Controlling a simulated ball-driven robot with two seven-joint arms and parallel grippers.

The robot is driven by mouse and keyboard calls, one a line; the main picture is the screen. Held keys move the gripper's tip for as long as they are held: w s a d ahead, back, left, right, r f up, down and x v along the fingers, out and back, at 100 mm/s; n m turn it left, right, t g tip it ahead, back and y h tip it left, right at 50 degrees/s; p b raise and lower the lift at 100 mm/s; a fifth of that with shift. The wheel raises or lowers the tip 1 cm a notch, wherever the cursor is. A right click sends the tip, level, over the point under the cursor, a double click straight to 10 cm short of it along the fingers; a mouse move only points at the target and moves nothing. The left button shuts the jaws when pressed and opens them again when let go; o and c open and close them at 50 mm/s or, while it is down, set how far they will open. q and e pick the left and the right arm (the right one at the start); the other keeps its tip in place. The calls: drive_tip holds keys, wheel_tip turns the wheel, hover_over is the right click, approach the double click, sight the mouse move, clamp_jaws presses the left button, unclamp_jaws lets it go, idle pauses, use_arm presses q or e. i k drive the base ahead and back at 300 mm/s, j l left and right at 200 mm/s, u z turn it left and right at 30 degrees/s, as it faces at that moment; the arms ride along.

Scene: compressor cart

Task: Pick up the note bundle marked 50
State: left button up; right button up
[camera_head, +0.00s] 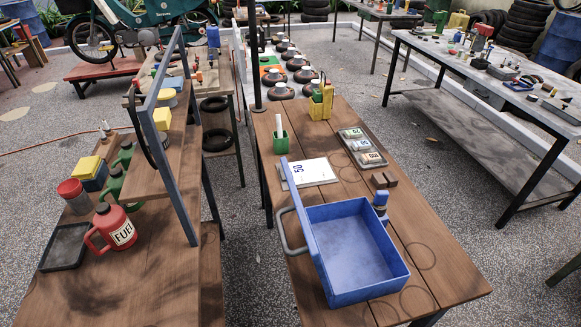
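Neither of my grippers shows.
An open blue box (345,291) stands in front of the pad. A green cup (281,143) and yellow holder (320,108) stand behind. The left shelf bench holds a red fuel can (112,228).

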sight(358, 145)
drive_tip(key=k+l+u, duration=0.1)
drive_tip(key=l, duration=0.3)
drive_tip(key=k+l+u, duration=0.1)
drive_tip(key=l, duration=0.25)
drive_tip(key=k+l, duration=0.1)
drive_tip(key=l, duration=0.25)
drive_tip(key=k+l+u, duration=0.15)
drive_tip(key=l, duration=0.25)
drive_tip(key=k+l+u, duration=0.1)
drive_tip(key=l, duration=0.25)
drive_tip(key=i+l+u, duration=0.15)
drive_tip(key=l, duration=0.35)
drive_tip(key=i+l+u, duration=0.15)
drive_tip(key=l, duration=0.35)
drive_tip(key=l+u, duration=0.15)
drive_tip(key=l, duration=0.35)
drive_tip(key=i+l+u, duration=0.1)
drive_tip(key=i+l, duration=0.3)
drive_tip(key=i, duration=0.05)
